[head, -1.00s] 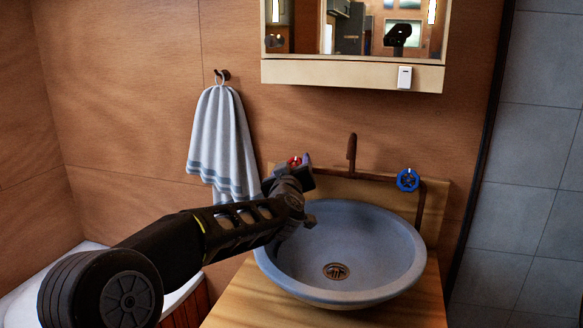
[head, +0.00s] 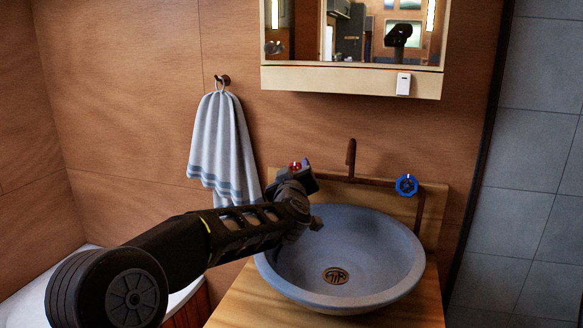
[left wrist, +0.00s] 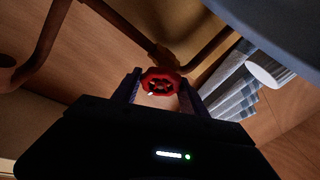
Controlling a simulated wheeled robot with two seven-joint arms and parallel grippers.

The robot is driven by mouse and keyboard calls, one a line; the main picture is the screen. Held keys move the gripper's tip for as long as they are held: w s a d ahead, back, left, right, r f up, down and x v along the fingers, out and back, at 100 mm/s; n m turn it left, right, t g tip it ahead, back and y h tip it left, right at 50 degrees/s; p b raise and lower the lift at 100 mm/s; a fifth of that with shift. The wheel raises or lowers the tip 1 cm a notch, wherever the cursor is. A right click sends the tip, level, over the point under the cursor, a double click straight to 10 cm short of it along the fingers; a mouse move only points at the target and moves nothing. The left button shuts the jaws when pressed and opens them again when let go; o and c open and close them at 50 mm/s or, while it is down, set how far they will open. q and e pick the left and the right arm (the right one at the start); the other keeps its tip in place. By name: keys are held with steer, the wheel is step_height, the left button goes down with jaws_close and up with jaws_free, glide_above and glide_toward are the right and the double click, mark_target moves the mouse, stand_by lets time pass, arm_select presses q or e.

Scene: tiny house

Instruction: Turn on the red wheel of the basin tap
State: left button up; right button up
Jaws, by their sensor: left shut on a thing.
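The red wheel (head: 295,166) of the basin tap shows as a small red patch behind my left gripper (head: 305,170) in the head view; most of it is hidden. In the left wrist view the red wheel (left wrist: 160,82) sits between the two fingers of my left gripper (left wrist: 160,90), which is shut on it. The copper tap (head: 351,156) has its spout rising behind the grey basin (head: 385,245). The blue wheel (head: 406,185) is on the right side of the tap, clear of the gripper. My right gripper is not in view.
A striped towel (head: 222,140) hangs from a hook left of the tap. A mirror cabinet (head: 340,76) is on the wall above. The wooden counter (head: 250,295) carries the basin, and my left arm reaches across its left side. The basin is empty.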

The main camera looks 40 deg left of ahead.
arm_select(q)
steer(key=n+g+p, duration=0.2)
steer(key=n+p, duration=0.1)
steer(key=a+n+y+p, duration=0.1)
steer(key=n+p, duration=0.1)
steer(key=shift+s+f+g, duration=0.15)
steer(key=shift+s+g, duration=0.1)
steer(key=shift+g, duration=0.15)
steer(key=shift+s+a+f+n+g+p, duration=0.15)
steer(key=shift+n+g+p, duration=0.15)
steer(key=shift+n+p, duration=0.4)
steer(key=shift+w+d+f+n+g+p, duration=0.1)
steer(key=shift+n+g+p, duration=0.2)
steer(key=shift+n+p, duration=0.35)
steer(key=shift+n, duration=0.25)
steer(key=o, duration=1)
steer(key=shift+s+a, duration=0.1)
steer(key=shift+o, duration=0.8)
steer(key=shift+a, duration=0.1)
steer(key=shift+o, duration=1)
steer(key=shift+d+r, duration=0.1)
steer(key=shift+d, duration=0.15)
steer(key=shift+d, duration=0.1)
